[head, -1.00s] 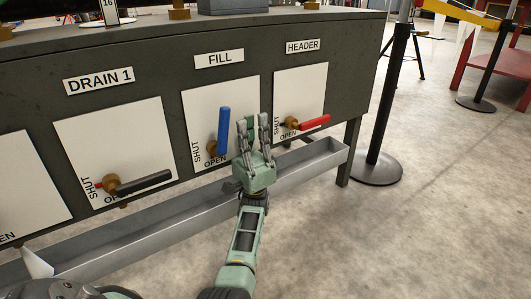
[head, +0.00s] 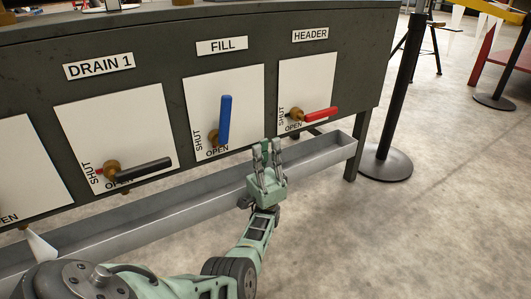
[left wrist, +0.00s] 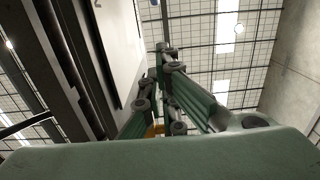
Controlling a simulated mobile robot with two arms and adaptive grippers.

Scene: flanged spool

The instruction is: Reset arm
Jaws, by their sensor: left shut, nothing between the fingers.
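My left gripper (head: 266,150) is in front of the dark valve panel in the head view, below and between the FILL and HEADER plates. Its fingers point up and are shut with nothing between them. It is apart from the valve handles. In the left wrist view its fingers (left wrist: 168,95) point up toward the ceiling, with the panel at the left. The blue FILL handle (head: 224,120) stands nearly upright. The red HEADER handle (head: 320,114) and the black DRAIN 1 handle (head: 147,170) lie roughly sideways, tilted up to the right. My right gripper is not in view.
A grey metal trough (head: 160,215) runs along the panel's lower front, close behind my left gripper. A black barrier post (head: 388,160) stands right of the panel. A red table (head: 510,60) is farther off. The concrete floor at lower right is clear.

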